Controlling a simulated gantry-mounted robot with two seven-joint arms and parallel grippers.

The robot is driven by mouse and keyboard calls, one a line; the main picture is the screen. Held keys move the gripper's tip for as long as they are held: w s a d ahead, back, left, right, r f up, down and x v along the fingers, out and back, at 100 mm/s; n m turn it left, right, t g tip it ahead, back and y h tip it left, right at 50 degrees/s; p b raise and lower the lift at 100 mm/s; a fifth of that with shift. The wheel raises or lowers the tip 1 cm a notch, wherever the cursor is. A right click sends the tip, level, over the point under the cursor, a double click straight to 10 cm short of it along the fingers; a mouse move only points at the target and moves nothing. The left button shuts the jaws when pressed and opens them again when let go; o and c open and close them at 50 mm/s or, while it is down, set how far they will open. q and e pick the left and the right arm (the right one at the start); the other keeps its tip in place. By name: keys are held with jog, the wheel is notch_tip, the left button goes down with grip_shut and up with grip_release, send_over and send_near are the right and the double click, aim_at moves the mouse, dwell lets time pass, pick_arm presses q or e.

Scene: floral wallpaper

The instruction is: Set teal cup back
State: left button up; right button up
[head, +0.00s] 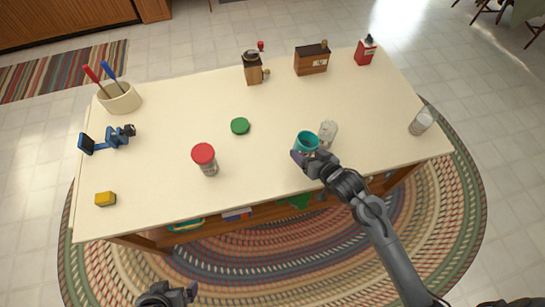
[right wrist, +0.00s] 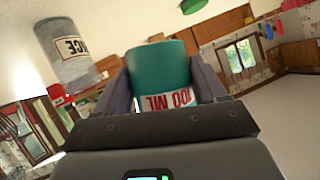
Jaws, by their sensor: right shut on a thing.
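The teal cup (head: 308,140) is near the front right of the table (head: 270,185). My right gripper (head: 305,160) is shut on it. In the right wrist view the teal cup (right wrist: 158,72) sits between the two fingers, with a white and red label reading "100 ML". Whether its base touches the table I cannot tell. My left gripper (head: 190,291) is at the bottom left, in front of the table and away from the objects; its opening is not clear.
A clear labelled jar (head: 329,132) stands right beside the cup, and another (head: 420,123) is at the right edge. A red-lidded jar (head: 205,160) and a green lid (head: 240,126) are left of the cup. The table's middle is mostly clear.

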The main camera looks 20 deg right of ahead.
jog(key=shift+w+a+f, duration=0.1)
jog(key=shift+w, duration=0.1)
jog(key=w+a+f+b, duration=0.1)
jog(key=w+a+f, duration=0.1)
jog(key=w, duration=0.1)
jog(key=w+a+f+b, duration=0.1)
jog(key=w+a+f, duration=0.1)
jog(key=w, duration=0.1)
jog(key=w+a+f, duration=0.2)
jog(key=w+a, duration=0.1)
jog(key=shift+f+b, duration=0.4)
jog(key=shift+f, duration=0.95)
jog(key=shift+s+f, duration=0.1)
jog(key=shift+f, duration=0.7)
jog(key=shift+d+f, duration=0.1)
jog(key=o, duration=1.2)
